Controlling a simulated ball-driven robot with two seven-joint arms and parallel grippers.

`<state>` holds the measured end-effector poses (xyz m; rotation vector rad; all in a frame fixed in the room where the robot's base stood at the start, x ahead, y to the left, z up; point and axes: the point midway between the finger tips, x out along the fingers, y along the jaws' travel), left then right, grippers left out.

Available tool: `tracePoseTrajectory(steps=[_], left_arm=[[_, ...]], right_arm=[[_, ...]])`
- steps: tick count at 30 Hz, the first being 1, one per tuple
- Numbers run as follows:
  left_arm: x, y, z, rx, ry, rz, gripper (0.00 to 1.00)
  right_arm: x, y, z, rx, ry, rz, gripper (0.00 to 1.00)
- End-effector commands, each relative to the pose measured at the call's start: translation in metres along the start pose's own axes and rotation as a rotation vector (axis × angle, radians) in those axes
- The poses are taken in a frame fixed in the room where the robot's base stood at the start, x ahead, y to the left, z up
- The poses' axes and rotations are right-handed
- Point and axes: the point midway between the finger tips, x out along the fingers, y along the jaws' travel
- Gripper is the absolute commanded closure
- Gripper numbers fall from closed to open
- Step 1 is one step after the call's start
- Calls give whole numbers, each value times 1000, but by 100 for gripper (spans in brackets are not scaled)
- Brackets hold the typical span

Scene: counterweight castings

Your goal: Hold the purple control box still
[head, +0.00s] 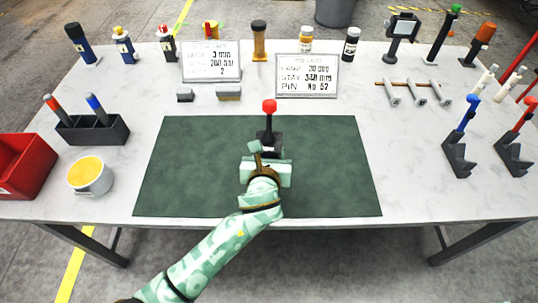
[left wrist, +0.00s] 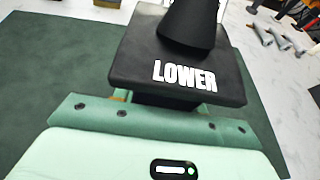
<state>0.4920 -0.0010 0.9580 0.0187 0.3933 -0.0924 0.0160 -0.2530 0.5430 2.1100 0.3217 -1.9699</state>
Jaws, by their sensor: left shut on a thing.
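A black control box (head: 267,148) with a red ball-topped lever (head: 269,106) stands at the middle of the dark green mat (head: 190,170). In the left wrist view the box (left wrist: 135,65) reads LOWER in white, and the black base of its lever rises from the top. I see no purple on it, and no purple box elsewhere. My left gripper (head: 265,161) is shut on this box from the near side. In the left wrist view its fingers are mostly hidden under the box's top plate. My right gripper is not in view.
Two sign plates (head: 211,62) (head: 307,76) stand behind the mat with two small grey blocks (head: 228,93). A red bin (head: 22,165), a yellow-filled cup (head: 90,176) and a dark holder (head: 92,131) are left. Blue and red levers (head: 459,155) (head: 514,150) stand right. The mat around the box is clear.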

Motion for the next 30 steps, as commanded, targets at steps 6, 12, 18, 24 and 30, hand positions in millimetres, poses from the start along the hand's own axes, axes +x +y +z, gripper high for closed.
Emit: tracePoseTrajectory(steps=[6,12,18,24,30], left_arm=[[12,1,-2,-1,-4,-1,100],[24,2,-5,-1,-4,0,100],[34,2,-8,-1,-4,0,100],[45,3,-11,-2,-4,-1,100],[56,4,-15,-1,-3,0,100]], right_arm=[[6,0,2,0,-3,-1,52],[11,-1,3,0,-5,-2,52],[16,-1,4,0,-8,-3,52],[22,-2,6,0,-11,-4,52],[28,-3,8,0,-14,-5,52]])
